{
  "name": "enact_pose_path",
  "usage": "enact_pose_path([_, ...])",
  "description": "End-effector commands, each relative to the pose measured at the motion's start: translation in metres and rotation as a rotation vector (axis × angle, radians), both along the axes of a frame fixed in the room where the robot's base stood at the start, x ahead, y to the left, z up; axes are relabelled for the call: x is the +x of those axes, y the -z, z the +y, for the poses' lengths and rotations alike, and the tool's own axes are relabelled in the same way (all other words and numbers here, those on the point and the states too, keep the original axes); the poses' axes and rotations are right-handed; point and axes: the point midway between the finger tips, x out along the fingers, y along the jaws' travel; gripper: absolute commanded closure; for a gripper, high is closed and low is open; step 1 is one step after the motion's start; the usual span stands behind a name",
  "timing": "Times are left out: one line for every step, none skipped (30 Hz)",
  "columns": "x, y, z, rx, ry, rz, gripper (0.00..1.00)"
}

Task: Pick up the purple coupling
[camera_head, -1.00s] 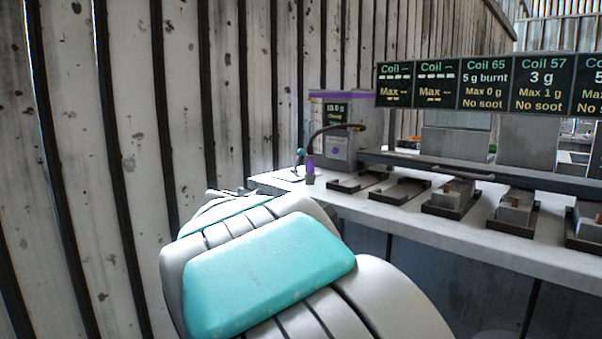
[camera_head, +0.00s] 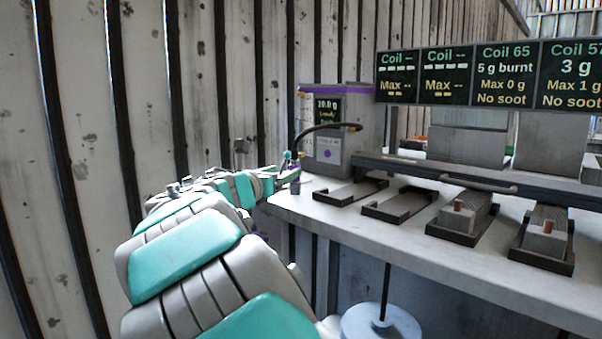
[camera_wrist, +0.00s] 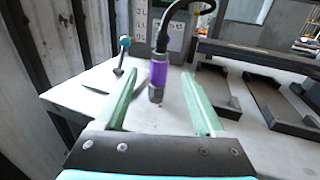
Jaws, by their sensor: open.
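The purple coupling (camera_wrist: 158,74) is a short upright purple cylinder with a grey metal lower end and a black hose at its top. In the wrist view it stands between and just beyond the two green fingers of my gripper (camera_wrist: 162,88). The fingers are spread apart with nothing held. In the head view my gripper (camera_head: 290,177) is at the left end of the bench, and it mostly covers the coupling there. The hose (camera_head: 325,128) curves from the coupling to the grey box with the purple stripe.
A lever with a teal knob (camera_wrist: 125,43) stands left of the coupling. The grey dispenser box (camera_head: 338,140) is behind it, its display reading about 10.0 g. Dark trays (camera_head: 348,192) line the white bench (camera_head: 400,235) to the right. A corrugated wall (camera_head: 90,110) runs along the left.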

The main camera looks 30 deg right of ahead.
Motion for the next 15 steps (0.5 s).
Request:
enact_pose_path([0.003, 0.001, -0.005, 0.002, 0.002, 0.001, 0.29])
enact_pose_path([0.005, 0.001, -0.007, 0.002, 0.002, 0.001, 0.29])
enact_pose_path([0.008, 0.001, -0.011, 0.001, 0.002, 0.002, 0.29])
enact_pose_path([0.010, 0.001, -0.013, 0.002, 0.002, 0.001, 0.29])
enact_pose_path([0.012, 0.001, -0.015, 0.002, 0.002, 0.001, 0.29])
enact_pose_path([0.014, 0.001, -0.018, 0.002, 0.003, 0.001, 0.29])
enact_pose_path([0.015, 0.001, -0.021, 0.001, 0.002, 0.001, 0.29])
enact_pose_path([0.017, 0.001, -0.023, 0.001, 0.002, 0.000, 0.29])
enact_pose_path([0.020, 0.001, -0.026, 0.003, 0.002, -0.001, 0.29])
enact_pose_path([0.023, 0.000, -0.030, 0.004, 0.002, -0.002, 0.29])
enact_pose_path([0.026, 0.000, -0.033, 0.004, 0.002, -0.002, 0.29])
enact_pose_path([0.030, 0.000, -0.037, 0.003, 0.001, -0.003, 0.29])
enact_pose_path([0.033, 0.000, -0.041, 0.003, 0.001, -0.003, 0.29])
enact_pose_path([0.036, 0.001, -0.044, 0.004, 0.002, -0.002, 0.29])
enact_pose_path([0.039, 0.001, -0.049, 0.004, 0.002, -0.001, 0.29])
